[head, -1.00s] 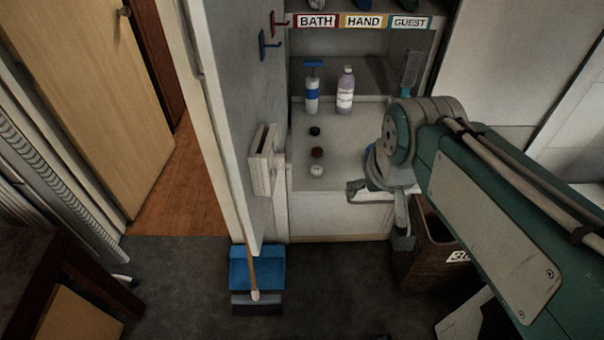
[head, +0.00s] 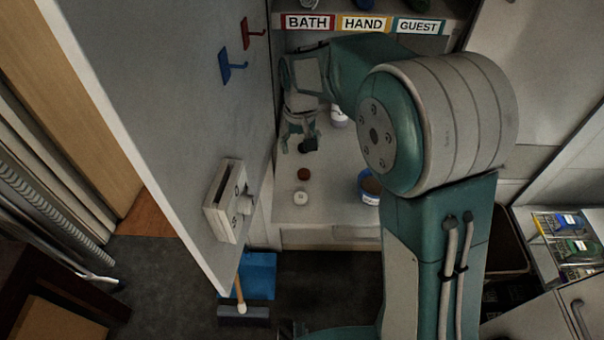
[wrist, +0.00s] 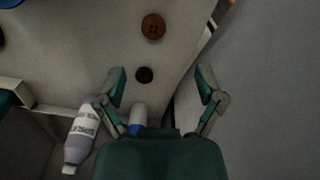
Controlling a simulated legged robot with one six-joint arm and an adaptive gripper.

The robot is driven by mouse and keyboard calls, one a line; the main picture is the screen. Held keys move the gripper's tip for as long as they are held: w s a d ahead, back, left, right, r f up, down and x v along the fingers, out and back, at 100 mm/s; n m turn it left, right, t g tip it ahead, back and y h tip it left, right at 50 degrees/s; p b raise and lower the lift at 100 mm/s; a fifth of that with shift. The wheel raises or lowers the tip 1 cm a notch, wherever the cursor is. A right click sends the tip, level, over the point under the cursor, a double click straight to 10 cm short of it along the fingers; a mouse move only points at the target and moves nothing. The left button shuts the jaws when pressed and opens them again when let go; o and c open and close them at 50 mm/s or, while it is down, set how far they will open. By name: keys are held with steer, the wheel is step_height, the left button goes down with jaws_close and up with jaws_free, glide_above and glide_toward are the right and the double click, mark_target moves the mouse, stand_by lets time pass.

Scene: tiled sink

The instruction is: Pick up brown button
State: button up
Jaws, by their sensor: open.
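The brown button (head: 304,174) lies on the pale sink top in the head view, between a black button (head: 308,146) and a white button (head: 300,198). In the wrist view the brown button (wrist: 153,26) is round with holes and lies flat beyond the black button (wrist: 145,75). My gripper (wrist: 162,82) is open and empty, its fingers spread on either side of the black button in the picture. In the head view my gripper (head: 298,143) is over the back part of the sink top, close to the black button. The brown button is clear of both fingers.
A lilac bottle (wrist: 82,138) and a white-blue bottle (wrist: 137,120) stand near my gripper. A blue tub (head: 369,188) is at the right of the sink top. The open door panel (head: 170,110) is on the left. The front of the top is fairly clear.

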glide_above(303, 172)
steer(key=f, duration=0.4)
steer(key=shift+s+d, duration=0.1)
steer(key=shift+s, duration=0.25)
steer(key=f, duration=0.6)
steer(key=shift+w, duration=0.35)
steer(key=c, duration=0.9)
